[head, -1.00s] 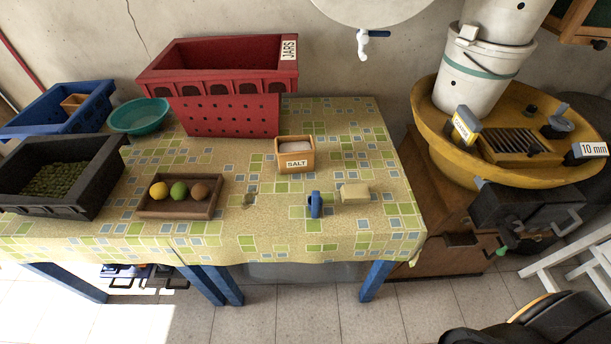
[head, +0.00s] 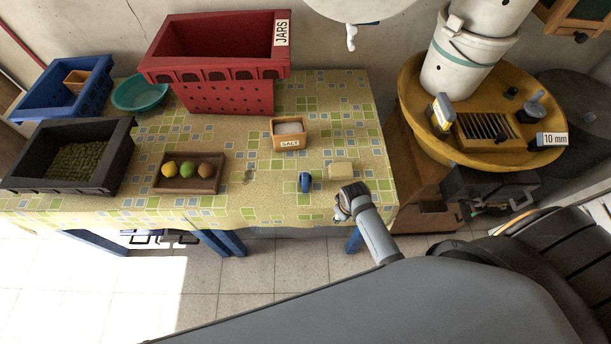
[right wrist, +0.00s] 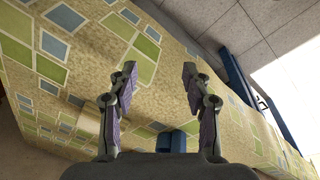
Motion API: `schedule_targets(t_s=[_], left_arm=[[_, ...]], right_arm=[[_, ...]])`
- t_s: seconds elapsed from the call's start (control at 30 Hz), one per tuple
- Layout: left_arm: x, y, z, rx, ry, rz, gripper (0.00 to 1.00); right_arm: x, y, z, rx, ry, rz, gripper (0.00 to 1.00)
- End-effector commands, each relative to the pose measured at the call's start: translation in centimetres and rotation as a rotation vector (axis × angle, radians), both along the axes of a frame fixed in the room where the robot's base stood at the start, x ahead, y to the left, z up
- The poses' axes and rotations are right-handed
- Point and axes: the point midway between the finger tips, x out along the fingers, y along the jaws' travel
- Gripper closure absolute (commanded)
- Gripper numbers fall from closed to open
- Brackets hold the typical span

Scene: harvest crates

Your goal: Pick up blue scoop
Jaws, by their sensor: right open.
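The blue scoop (head: 305,182) stands near the front edge of the patterned table, left of a pale yellow block (head: 341,172). My right gripper (head: 343,205) is just in front of the block at the table edge, to the right of and nearer than the scoop. In the right wrist view my right gripper (right wrist: 160,75) is open, its two fingers apart with nothing between the tips. The scoop (right wrist: 171,141) shows low in that view, partly hidden by the gripper's body. The block (right wrist: 91,119) shows left of the fingers. My left gripper is not seen.
A salt box (head: 290,142) stands behind the scoop. A brown tray (head: 190,187) with several round fruits lies to the left. A red crate (head: 222,68) and a teal bowl (head: 140,107) are at the back. The cloth (head: 265,203) around the scoop is mostly clear.

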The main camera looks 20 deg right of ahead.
Motion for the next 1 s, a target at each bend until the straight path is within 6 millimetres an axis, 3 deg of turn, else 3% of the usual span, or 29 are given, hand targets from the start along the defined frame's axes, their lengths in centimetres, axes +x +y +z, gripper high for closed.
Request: schedule_targets(t_s=[0.17,0.3,0.4,0.5,0.7,1.0], left_arm=[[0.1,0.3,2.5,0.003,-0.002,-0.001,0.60],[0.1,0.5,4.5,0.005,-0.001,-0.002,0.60],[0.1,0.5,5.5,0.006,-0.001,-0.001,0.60],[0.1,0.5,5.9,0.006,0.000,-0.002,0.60],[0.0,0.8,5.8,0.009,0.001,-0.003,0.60],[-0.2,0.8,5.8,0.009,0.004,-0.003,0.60]], right_arm=[[5.0,2.6,4.2,-0.011,0.060,0.245,0.51],[9.3,5.6,8.7,-0.013,0.120,0.513,0.51],[11.7,7.7,11.9,-0.010,0.156,0.698,0.51],[12.9,8.8,13.8,-0.011,0.179,0.819,0.51],[13.4,9.3,14.2,-0.010,0.191,0.875,0.51],[13.4,9.3,9.6,-0.010,0.191,0.872,0.51]])
